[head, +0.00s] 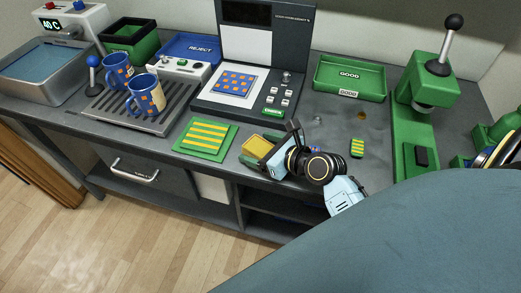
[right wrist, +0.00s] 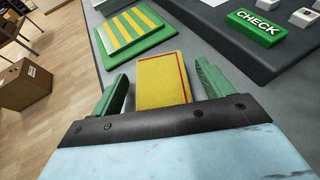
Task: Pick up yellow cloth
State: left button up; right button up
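The yellow cloth (head: 263,143) lies flat on the grey counter near its front edge. In the right wrist view the yellow cloth (right wrist: 163,78) is a folded rectangle with a thin red line near its border. My right gripper (head: 261,150) is open, with its green fingers on either side of the cloth. The right wrist view shows gaps between the cloth and both fingers of the gripper (right wrist: 162,74). The near end of the cloth is hidden behind the gripper's dark palm. My left gripper is not in view.
A green mat with yellow stripes (head: 206,138) lies left of the cloth. Behind stands the grey console (head: 231,107) with a CHECK button. Two blue mugs stand on a drip rack (head: 165,122) at left. The green press (head: 421,110) and GOOD tray (head: 349,80) are at right.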

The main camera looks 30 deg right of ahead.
jog(key=c, duration=1)
jog(key=shift+r, duration=0.15)
jog(key=shift+c, duration=0.2)
